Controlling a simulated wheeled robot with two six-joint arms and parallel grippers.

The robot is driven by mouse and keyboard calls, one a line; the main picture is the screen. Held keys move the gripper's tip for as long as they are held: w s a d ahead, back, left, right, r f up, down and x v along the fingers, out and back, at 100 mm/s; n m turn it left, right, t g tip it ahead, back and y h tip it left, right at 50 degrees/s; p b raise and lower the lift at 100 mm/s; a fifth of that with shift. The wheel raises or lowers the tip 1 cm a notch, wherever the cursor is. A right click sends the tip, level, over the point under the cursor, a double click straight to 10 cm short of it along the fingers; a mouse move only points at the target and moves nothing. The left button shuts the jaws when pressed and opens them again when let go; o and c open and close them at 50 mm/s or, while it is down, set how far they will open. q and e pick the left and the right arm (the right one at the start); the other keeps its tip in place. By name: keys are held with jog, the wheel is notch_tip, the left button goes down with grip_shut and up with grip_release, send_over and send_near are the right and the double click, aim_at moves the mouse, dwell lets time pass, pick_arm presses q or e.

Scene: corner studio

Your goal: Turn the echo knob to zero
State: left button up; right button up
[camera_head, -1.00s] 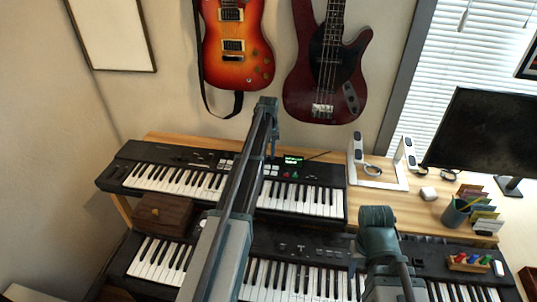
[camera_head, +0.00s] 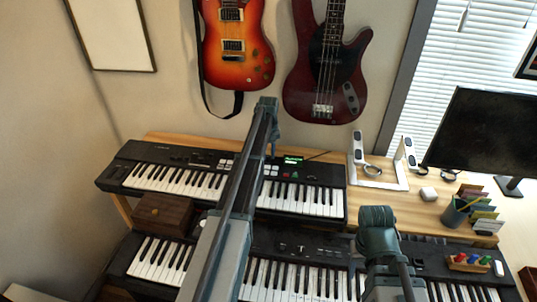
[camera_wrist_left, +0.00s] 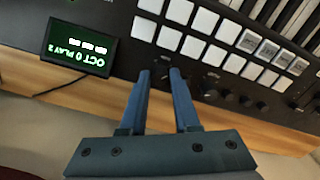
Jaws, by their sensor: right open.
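The upper keyboard (camera_head: 165,178) stands on the wooden desk, with its lit display (camera_head: 293,160) at the back right of its panel. The display shows green text in the left wrist view (camera_wrist_left: 80,48). My left gripper (camera_head: 272,150) is over the panel beside the display. In the left wrist view its two blue fingers (camera_wrist_left: 160,72) point at the panel with a gap between them. Small dark knobs (camera_wrist_left: 228,97) lie in a row right of the fingers. I cannot read which is the echo knob, nor tell whether a knob is between the fingertips. My right gripper (camera_head: 352,245) is open above the lower keyboard.
White square pads (camera_wrist_left: 205,22) sit beside the knobs. A wooden box (camera_head: 162,214) stands left on the lower keyboard (camera_head: 290,280). A white stand (camera_head: 380,180), pen cup (camera_head: 455,214) and monitor (camera_head: 485,130) are to the right. Two guitars (camera_head: 238,45) hang behind.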

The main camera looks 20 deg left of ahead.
aim_at(269, 156)
pick_arm(q)
jog(key=shift+r, duration=0.15)
notch_tip(269, 156, up, 14)
jog(key=p, duration=1.4)
jog(key=shift+f, duration=0.2)
jog(key=shift+f, duration=0.1)
